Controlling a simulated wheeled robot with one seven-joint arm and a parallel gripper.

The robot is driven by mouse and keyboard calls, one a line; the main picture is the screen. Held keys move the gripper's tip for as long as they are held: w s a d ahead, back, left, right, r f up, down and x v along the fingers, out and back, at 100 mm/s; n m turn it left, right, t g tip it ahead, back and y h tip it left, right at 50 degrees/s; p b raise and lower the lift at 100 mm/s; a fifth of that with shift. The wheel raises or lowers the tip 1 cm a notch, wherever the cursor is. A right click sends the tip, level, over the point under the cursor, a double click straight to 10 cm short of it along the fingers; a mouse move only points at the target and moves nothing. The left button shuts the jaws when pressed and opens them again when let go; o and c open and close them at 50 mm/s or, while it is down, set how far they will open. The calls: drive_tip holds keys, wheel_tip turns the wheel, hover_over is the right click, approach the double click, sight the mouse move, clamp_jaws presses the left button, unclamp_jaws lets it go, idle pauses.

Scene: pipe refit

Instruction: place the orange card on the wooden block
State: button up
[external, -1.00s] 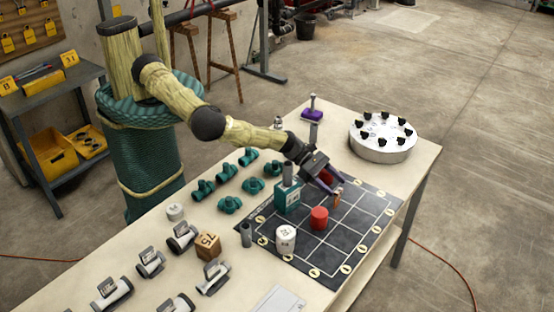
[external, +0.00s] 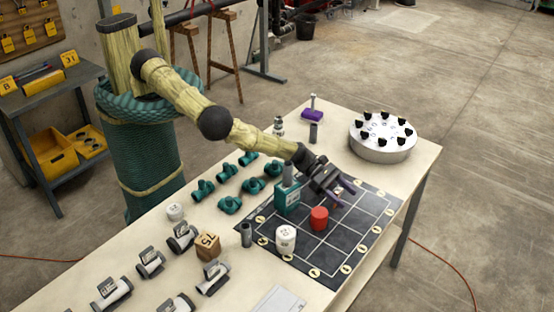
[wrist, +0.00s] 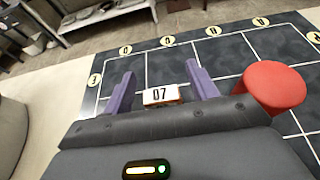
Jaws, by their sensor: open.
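The orange card (wrist: 161,95), with a white face marked 07, stands on the dark grid mat and shows between my fingers in the wrist view. In the external view it is mostly hidden by my gripper (external: 347,195). My gripper is open, with its two purple fingers on either side of the card; I cannot tell whether they touch it. The wooden block (external: 208,246), a cube marked 75, sits on the table to the left of the mat, well away from my gripper. Its top looks clear.
A red cylinder (external: 319,218) stands close to my gripper, at the right in the wrist view (wrist: 274,88). A teal block (external: 287,198) and a white cylinder (external: 286,238) stand on the mat (external: 318,256). Teal pipe fittings and grey clamps lie around the wooden block.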

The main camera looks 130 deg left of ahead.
idle(0.3)
drive_tip(key=c, duration=1.1)
drive_tip(key=shift+r, duration=0.15)
wheel_tip(320, 180, up, 10)
drive_tip(key=shift+f+b, duration=0.15)
drive_tip(key=shift+b, duration=1.1)
